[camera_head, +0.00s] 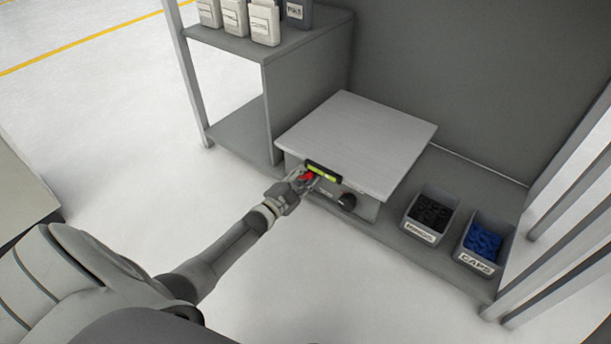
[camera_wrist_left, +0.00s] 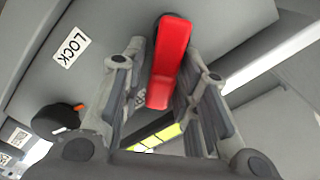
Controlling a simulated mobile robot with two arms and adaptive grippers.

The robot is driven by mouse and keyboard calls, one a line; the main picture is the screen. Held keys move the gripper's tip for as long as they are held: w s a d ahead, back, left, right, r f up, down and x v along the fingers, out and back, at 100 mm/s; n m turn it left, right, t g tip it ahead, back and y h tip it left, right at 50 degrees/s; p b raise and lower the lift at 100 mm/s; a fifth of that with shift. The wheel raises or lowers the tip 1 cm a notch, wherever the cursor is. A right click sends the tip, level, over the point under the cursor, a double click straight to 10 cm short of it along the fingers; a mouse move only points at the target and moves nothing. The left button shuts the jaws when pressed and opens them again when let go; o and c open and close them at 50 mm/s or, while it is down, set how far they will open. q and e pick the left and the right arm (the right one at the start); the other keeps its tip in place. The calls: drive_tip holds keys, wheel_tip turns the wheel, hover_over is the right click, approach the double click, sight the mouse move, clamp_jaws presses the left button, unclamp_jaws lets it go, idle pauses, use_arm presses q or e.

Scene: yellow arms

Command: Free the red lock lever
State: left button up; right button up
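The red lock lever (camera_head: 307,176) is on the front face of a grey box with a light top (camera_head: 360,140). In the left wrist view the red lever (camera_wrist_left: 168,62) stands out large, beside a white LOCK label (camera_wrist_left: 71,47). My left gripper (camera_head: 297,182) is at the box front, right at the lever. In the wrist view its two fingers (camera_wrist_left: 163,95) are apart, one on each side of the lever. A gap shows on the left side; contact on the right side cannot be told. My right gripper is in no view.
A black knob (camera_head: 347,201) and a yellow-green display (camera_head: 323,172) are close to the lever on the box front. Bins of black parts (camera_head: 431,213) and blue caps (camera_head: 482,243) stand right. Bottles (camera_head: 264,22) stand on the upper left shelf. Floor in front is clear.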

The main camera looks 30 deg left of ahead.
use_arm(q)
drive_tip(key=shift+o, duration=0.6)
drive_tip(key=shift+r, duration=0.1)
drive_tip(key=s, duration=0.8)
drive_tip(key=shift+a+f, duration=0.2)
drive_tip(key=shift+a, duration=0.1)
